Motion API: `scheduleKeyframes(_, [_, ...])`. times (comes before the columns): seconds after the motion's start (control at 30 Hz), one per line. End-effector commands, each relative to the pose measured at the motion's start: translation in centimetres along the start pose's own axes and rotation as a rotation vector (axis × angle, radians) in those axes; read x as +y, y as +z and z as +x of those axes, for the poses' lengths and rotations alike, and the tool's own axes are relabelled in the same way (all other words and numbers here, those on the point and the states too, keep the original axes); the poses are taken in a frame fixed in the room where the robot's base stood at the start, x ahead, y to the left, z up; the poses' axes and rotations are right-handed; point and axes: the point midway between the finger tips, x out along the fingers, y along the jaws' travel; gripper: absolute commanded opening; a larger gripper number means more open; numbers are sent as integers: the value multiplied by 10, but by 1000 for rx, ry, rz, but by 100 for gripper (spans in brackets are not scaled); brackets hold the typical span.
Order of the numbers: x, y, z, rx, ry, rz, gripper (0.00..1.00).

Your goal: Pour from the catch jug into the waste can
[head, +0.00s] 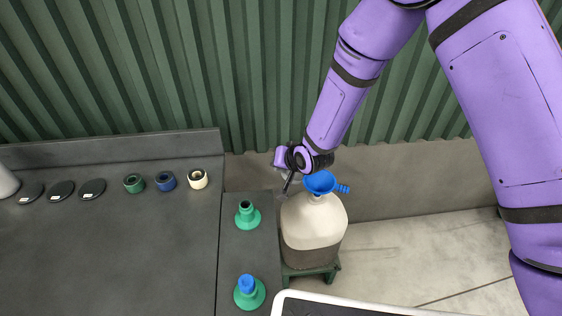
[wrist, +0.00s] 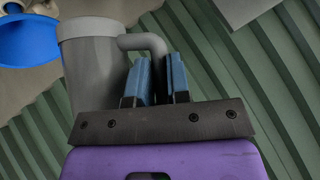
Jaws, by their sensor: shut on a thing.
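The waste can (head: 313,222) is a pale, rounded container, darker in its lower part, on a low green stand (head: 312,271). A blue funnel (head: 321,182) sits in its mouth. In the wrist view my gripper (wrist: 157,80) is shut on the handle of the grey catch jug (wrist: 92,75). The jug's rim is near the blue funnel (wrist: 28,42), which shows at the upper left. In the head view my gripper (head: 288,186) is just left of the funnel, and the jug is mostly hidden or too small to make out. The jug's contents are not visible.
Left of the can, a dark ledge bears a green fitting (head: 248,215) and a green fitting with a blue top (head: 249,291). The dark counter (head: 110,250) carries several rings and black discs along its back. A green corrugated wall (head: 150,70) stands behind.

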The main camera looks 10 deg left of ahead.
Motion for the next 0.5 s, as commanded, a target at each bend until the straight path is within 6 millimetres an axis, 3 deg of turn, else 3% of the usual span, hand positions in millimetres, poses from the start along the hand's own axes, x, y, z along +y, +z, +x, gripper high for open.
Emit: scheduleKeyframes(0.5, [14, 18, 23, 0, 0, 0, 0])
